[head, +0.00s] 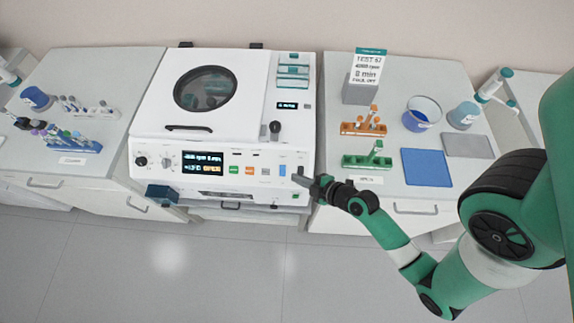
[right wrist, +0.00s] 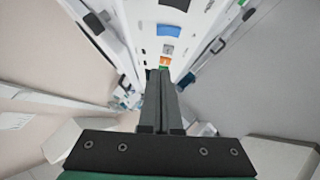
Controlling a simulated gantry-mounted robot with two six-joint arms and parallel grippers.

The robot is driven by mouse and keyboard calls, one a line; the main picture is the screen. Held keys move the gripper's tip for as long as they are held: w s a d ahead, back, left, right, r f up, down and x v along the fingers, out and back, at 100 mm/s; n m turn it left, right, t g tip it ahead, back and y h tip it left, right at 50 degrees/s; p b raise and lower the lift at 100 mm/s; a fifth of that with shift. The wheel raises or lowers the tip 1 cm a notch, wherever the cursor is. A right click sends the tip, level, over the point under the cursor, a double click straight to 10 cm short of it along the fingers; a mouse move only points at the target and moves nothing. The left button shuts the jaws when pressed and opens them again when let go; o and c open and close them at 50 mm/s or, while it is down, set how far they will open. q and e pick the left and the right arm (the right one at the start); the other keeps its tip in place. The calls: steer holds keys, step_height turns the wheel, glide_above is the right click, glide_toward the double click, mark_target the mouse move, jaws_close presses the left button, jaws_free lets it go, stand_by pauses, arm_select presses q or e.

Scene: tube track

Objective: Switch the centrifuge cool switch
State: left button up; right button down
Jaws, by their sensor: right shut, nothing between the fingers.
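The white centrifuge (head: 200,140) stands in the middle, its lid with a round dark window shut. Its front panel has a display (head: 203,163), a green button (head: 235,170), an orange button (head: 249,170) and a blue element (head: 282,170) near the right end. I cannot read which control is the cool switch. My right gripper (head: 303,178) is shut and empty at the panel's right end; I cannot tell if it touches. In the right wrist view its shut fingers (right wrist: 160,75) point along the panel, below the blue element (right wrist: 168,31) and orange button (right wrist: 165,61). My left gripper is out of view.
Side benches carry tube racks: a blue one (head: 75,143) at left, orange (head: 363,128) and green (head: 367,160) ones at right. A blue mat (head: 426,167) and a bucket (head: 422,112) are also at right. The floor in front is clear.

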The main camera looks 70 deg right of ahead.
mark_target(283, 171)
steer(key=x, duration=0.6)
steer(key=shift+w+d+f+b, duration=0.25)
steer(key=shift+d+f+b, duration=0.65)
steer(key=shift+f, duration=0.2)
steer(key=shift+w+d+f, duration=0.1)
steer(key=shift+d+f, duration=0.25)
